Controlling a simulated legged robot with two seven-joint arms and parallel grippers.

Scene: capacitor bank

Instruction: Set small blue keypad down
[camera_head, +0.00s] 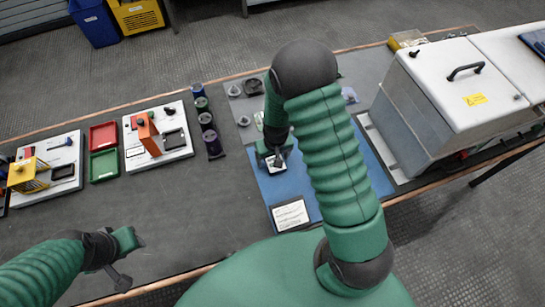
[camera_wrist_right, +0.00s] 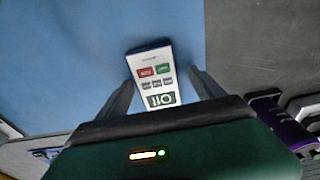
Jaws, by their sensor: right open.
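The small keypad (camera_wrist_right: 150,75) has a white face with a red and a green button, several grey keys, a display and a dark blue edge. In the right wrist view it lies over the blue mat (camera_wrist_right: 80,45), between the two fingers of my right gripper (camera_wrist_right: 158,92). The fingers stand apart, with a gap visible on each side of it. In the head view the right gripper (camera_head: 275,158) is low over the blue mat (camera_head: 283,185), with the keypad (camera_head: 276,165) at its tips. My left gripper (camera_head: 128,262) is empty over the dark table at lower left; its jaw gap is unclear.
A white printed card (camera_head: 290,214) lies on the mat's near edge. A large white-lidded box (camera_head: 455,90) stands to the right. Several dark cylinders (camera_head: 207,122), a white panel (camera_head: 158,135) and red (camera_head: 103,135) and green (camera_head: 104,165) trays stand left.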

